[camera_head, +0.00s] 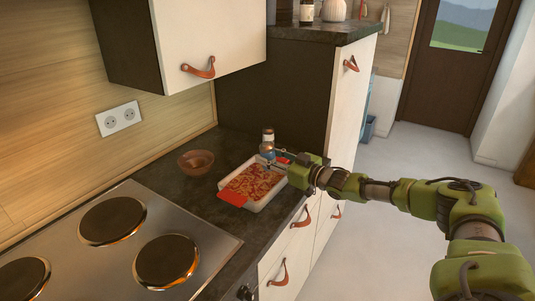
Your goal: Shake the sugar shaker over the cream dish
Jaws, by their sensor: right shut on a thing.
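The sugar shaker (267,136) looks like a small brownish bottle with a pale cap, and it is upright. My right gripper (272,158) is shut on it, reaching in from the right. The cream dish (262,206) is a pale rectangular dish with red ends and a red-and-yellow filling, on the dark counter. The shaker appears at the dish's far end; I cannot tell whether it is above the dish or just behind it. The gripper and wrist hide part of the dish's right far corner. My left gripper is not in view.
A brown bowl (196,162) stands left of the dish. A hob (130,245) with dark plates fills the near left. A wall cabinet (205,40) hangs above, and a tall cabinet (350,100) stands behind the shaker. Open floor lies to the right.

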